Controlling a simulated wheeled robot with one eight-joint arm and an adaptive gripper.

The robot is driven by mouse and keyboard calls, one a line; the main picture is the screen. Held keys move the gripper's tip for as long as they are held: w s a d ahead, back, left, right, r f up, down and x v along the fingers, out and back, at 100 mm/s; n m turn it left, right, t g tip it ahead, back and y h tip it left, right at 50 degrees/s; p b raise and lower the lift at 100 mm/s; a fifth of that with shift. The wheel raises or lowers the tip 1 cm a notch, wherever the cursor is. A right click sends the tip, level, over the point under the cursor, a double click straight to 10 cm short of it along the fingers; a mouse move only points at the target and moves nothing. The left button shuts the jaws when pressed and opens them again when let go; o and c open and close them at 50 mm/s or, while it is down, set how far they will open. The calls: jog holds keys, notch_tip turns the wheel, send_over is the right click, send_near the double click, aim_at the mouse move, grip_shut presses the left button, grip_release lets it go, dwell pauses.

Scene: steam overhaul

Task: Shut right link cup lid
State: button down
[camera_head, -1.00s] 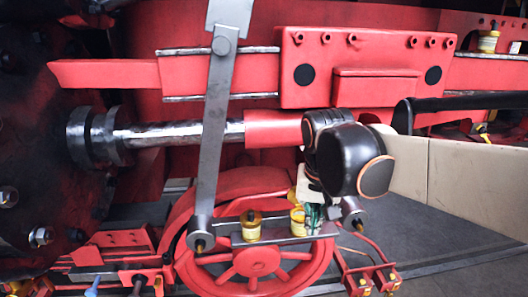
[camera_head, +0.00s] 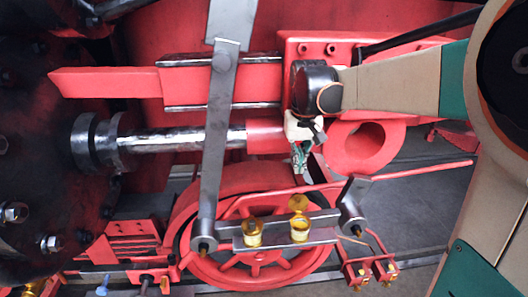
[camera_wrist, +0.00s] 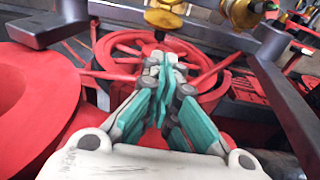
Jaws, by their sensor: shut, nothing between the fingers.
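The right link cup (camera_head: 299,232) is a small yellow cup on the grey link bar. Its gold lid (camera_head: 298,202) stands up above the cup body, apparently open. The left link cup (camera_head: 252,233) sits beside it on the same bar. My gripper (camera_head: 303,172), with green finger pads, is above the right cup and apart from it, shut and empty. In the wrist view my closed fingertips (camera_wrist: 166,68) point toward the red wheel. The right cup (camera_wrist: 163,17) is at the top edge there, with the left cup (camera_wrist: 243,12) to its right, both partly cut off.
A grey upright rod (camera_head: 213,140) stands left of the cups. A dark link arm (camera_head: 352,205) rises at the bar's right end. A red ring (camera_head: 362,148) is right of my gripper. The red spoked wheel (camera_head: 255,262) lies behind the bar.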

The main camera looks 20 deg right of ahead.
aim_at(297, 202)
notch_tip(297, 202, down, 8)
jog(key=p, duration=0.1)
jog(key=shift+w+d+f, duration=0.15)
jog(key=shift+w+f, duration=0.05)
jog(key=shift+w, duration=0.25)
jog(key=shift+s+r+t, duration=0.15)
jog(key=shift+s+t, duration=0.15)
jog(key=shift+a, duration=0.2)
